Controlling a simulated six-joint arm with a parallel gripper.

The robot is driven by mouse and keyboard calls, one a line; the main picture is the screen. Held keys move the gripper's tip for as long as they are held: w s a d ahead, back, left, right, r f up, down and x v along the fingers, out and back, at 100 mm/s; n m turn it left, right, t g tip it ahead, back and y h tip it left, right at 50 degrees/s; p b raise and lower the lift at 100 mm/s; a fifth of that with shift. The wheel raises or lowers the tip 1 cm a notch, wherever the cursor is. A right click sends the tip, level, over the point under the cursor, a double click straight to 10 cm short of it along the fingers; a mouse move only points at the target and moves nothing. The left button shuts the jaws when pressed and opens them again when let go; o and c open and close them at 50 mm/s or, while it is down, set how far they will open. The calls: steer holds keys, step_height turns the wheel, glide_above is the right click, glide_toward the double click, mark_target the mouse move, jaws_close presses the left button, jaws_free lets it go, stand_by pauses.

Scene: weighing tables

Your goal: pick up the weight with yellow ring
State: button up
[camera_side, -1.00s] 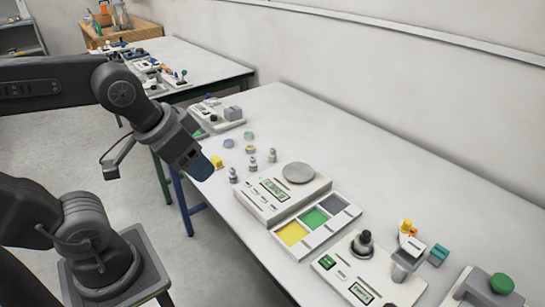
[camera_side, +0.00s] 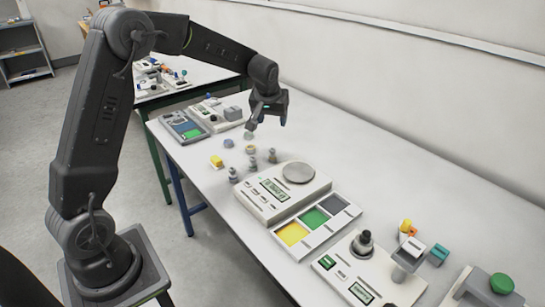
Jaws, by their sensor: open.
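A small low round weight (camera_side: 251,149) with a yellowish tint lies on the white table; it may be the one with the yellow ring, but the ring is too small to confirm. Bluish (camera_side: 228,143) and greenish (camera_side: 248,136) round pieces lie near it. Three small upright grey metal weights stand in front: one at left (camera_side: 233,175), one in the middle (camera_side: 252,163) and one at right (camera_side: 272,156); their ring colours are unclear. My gripper (camera_side: 267,122) is open and empty, pointing down above the table, behind these pieces in the picture.
A yellow block (camera_side: 216,161) lies left of the weights. A scale (camera_side: 268,208) with a round pan and a tray with yellow, green and grey squares (camera_side: 314,217) stand in front.

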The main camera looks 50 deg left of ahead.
steer(key=n, duration=0.1)
glide_toward(273, 149)
steer(key=shift+g, duration=0.3)
steer(key=x, duration=0.5)
steer(key=shift+w+f, duration=0.1)
steer(key=shift+w, duration=0.3)
steer(key=shift+x, duration=3.25)
steer(key=shift+s+a, duration=0.1)
steer(key=shift+s, duration=0.05)
steer(key=shift+c, duration=0.2)
jaws_close()
